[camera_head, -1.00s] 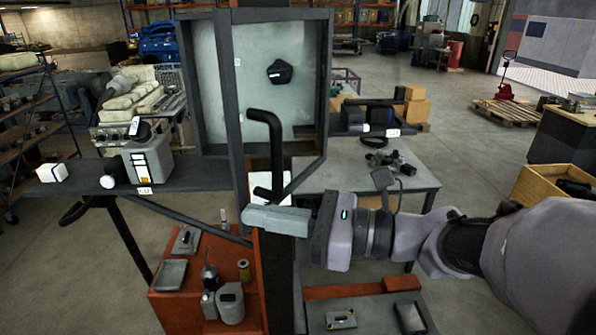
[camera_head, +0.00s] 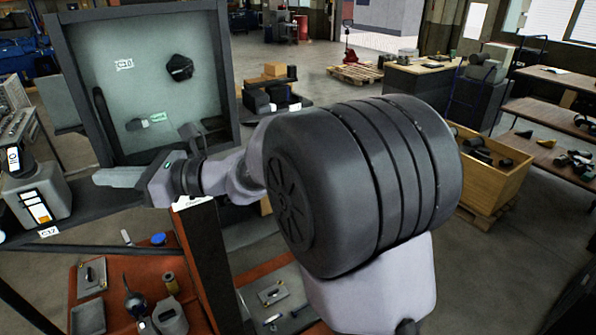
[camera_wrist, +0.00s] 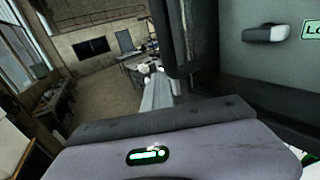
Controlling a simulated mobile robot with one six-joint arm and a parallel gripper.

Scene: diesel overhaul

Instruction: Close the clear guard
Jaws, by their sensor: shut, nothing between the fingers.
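The grey-framed cabinet (camera_head: 232,70) stands at the upper left in the head view, with a pale back panel. A clear sheet cannot be made out, so I cannot tell the guard's exact position. A black upright bar (camera_head: 103,125), which looks like the guard's handle, shows at the cabinet's left side. My gripper (camera_head: 103,178) is shut and empty, pointing left in front of the cabinet's lower edge. In the wrist view my gripper (camera_wrist: 158,88) lies close to a dark upright bar (camera_wrist: 182,45); contact is unclear.
A grey canister (camera_head: 35,190) stands on the shelf at the left. An orange bench (camera_head: 115,265) with small parts is below. A wooden crate (camera_head: 490,185) and shelves (camera_head: 560,105) stand at the right. My arm hides much of the middle.

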